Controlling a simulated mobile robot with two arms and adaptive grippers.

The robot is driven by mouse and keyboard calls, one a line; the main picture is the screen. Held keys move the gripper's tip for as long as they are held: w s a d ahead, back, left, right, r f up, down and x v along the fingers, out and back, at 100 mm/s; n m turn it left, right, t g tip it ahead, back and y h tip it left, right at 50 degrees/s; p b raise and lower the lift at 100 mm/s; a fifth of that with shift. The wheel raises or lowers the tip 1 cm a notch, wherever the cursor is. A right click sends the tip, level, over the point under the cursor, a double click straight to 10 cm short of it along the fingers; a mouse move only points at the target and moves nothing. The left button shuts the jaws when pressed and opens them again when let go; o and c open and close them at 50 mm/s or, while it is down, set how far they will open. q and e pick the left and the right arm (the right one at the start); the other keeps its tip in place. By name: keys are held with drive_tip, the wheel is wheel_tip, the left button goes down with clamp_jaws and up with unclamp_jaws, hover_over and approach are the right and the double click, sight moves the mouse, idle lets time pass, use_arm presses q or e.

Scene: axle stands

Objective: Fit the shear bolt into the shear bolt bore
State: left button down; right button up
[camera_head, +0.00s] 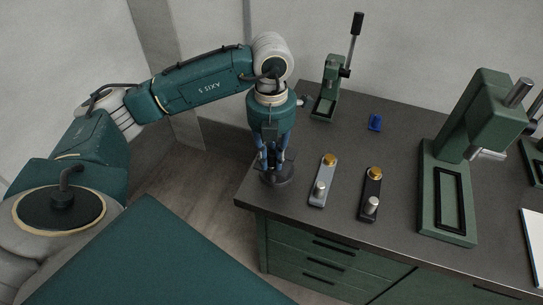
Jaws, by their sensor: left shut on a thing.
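My left gripper (274,163) points down at the left end of the dark bench top. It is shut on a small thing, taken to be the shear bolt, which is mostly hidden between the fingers. A dark round piece (284,180) shows right under the fingertips; I cannot tell whether the bolt touches it, and no bore can be made out. A grey axle stand (323,184) and a black axle stand (371,190) lie to the right, each with a brass cap and a silver peg. My right gripper is out of view.
A large green press (450,190) stands further right, near a white sheet (535,240). The bench top (345,150) is clear between them.

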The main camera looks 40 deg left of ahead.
use_arm(q)
drive_tip(key=shift+f, duration=0.3)
drive_tip(key=c, duration=1.5)
unclamp_jaws()
drive_tip(key=shift+r, duration=0.15)
drive_tip(key=shift+r, duration=0.2)
drive_tip(key=r, duration=1)
drive_tip(key=shift+d+r, duration=0.2)
drive_tip(key=shift+r, duration=0.05)
drive_tip(key=shift+s+a+r, duration=0.15)
drive_tip(key=shift+a+r, duration=0.05)
drive_tip(key=shift+r, duration=0.3)
drive_tip(key=shift+s+f, duration=0.1)
drive_tip(key=shift+s, duration=0.05)
